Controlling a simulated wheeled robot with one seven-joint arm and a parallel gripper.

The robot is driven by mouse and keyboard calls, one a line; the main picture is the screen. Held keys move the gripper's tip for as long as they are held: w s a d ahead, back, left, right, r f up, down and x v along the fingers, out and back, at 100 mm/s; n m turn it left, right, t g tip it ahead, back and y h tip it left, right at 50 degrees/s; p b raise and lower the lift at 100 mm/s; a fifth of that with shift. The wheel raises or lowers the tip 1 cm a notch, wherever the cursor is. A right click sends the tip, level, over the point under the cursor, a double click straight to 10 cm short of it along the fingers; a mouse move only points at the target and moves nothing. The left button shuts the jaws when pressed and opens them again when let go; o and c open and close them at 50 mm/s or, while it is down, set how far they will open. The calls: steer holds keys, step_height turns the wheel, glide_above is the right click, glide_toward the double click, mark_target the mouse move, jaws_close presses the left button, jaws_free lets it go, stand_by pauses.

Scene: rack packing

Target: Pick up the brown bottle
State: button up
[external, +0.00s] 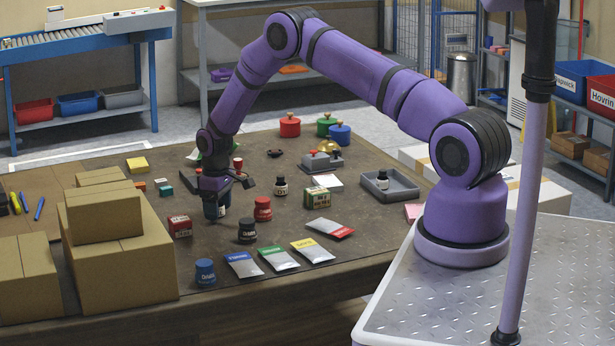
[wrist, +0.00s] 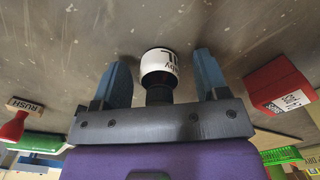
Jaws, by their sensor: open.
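A small bottle with a white label and a dark cap (wrist: 160,72) stands between the two blue fingers of my gripper (wrist: 163,60) in the wrist view. A gap shows on both sides of it, so the jaws are open around it and not touching it. In the external view my gripper (external: 215,208) is low over the table, and its fingers hide most of this bottle; only a bit of its white label (external: 224,210) shows. Its body looks dark; I cannot clearly tell whether it is brown.
A red box (external: 180,227) and a red jar (external: 263,209) stand near my gripper. Another dark bottle (external: 281,187) stands to its right, and one more (external: 383,180) is in a grey tray (external: 402,189). Cardboard boxes (external: 115,250) stack at the left. Several pouches lie in front.

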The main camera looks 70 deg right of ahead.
steer(key=c, duration=1)
steer(key=shift+r, duration=0.1)
